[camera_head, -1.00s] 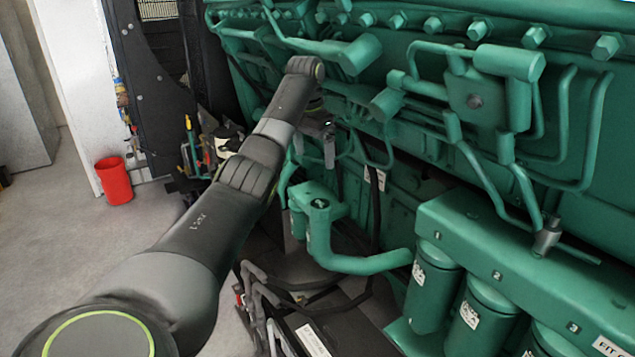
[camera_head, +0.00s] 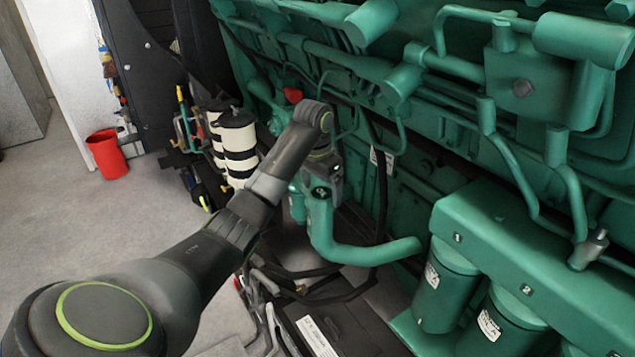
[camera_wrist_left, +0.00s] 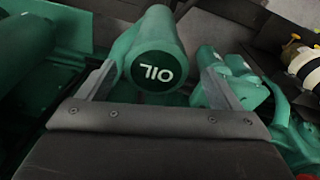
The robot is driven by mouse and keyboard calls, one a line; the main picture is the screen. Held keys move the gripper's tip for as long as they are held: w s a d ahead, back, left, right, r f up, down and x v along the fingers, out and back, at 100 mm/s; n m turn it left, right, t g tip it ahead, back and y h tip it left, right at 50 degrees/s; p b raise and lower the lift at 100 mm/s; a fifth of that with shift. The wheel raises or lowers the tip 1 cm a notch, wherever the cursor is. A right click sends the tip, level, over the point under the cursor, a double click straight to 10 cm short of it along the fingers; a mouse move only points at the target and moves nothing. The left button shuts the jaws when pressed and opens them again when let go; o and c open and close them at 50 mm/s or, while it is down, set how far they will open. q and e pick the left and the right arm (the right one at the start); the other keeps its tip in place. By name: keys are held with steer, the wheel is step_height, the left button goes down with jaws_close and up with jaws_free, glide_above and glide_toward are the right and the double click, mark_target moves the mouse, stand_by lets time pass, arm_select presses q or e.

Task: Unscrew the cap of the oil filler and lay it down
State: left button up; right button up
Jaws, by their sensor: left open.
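The oil filler cap (camera_head: 319,192) is a green round cap with a dark "OIL" label on its top, at the upper end of the green filler pipe (camera_head: 322,228). In the left wrist view the cap (camera_wrist_left: 154,70) shows upright in the picture's middle. My left gripper (camera_head: 331,182) is right at the cap in the head view, partly covering it. In the left wrist view its two fingers are apart, one on each side of the cap, with a visible gap on the right. I cannot tell whether the left finger touches it. My right gripper is not in view.
Green engine pipes (camera_head: 440,65) crowd above and behind the filler. Green filter canisters (camera_head: 440,290) hang at the lower right. White-and-black cylinders (camera_head: 237,145) stand left of my forearm. A red bin (camera_head: 106,151) is on the open grey floor at the left.

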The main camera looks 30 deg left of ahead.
arm_select(q)
steer(key=shift+s+d, duration=0.1)
steer(key=shift+d, duration=0.1)
steer(key=shift+s, duration=0.1)
steer(key=c, duration=1.1)
steer(key=n, duration=0.4)
steer(key=shift+r, duration=0.1)
steer(key=shift+n, duration=0.3)
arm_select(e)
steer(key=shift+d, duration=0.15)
arm_select(q)
steer(key=shift+a, duration=0.1)
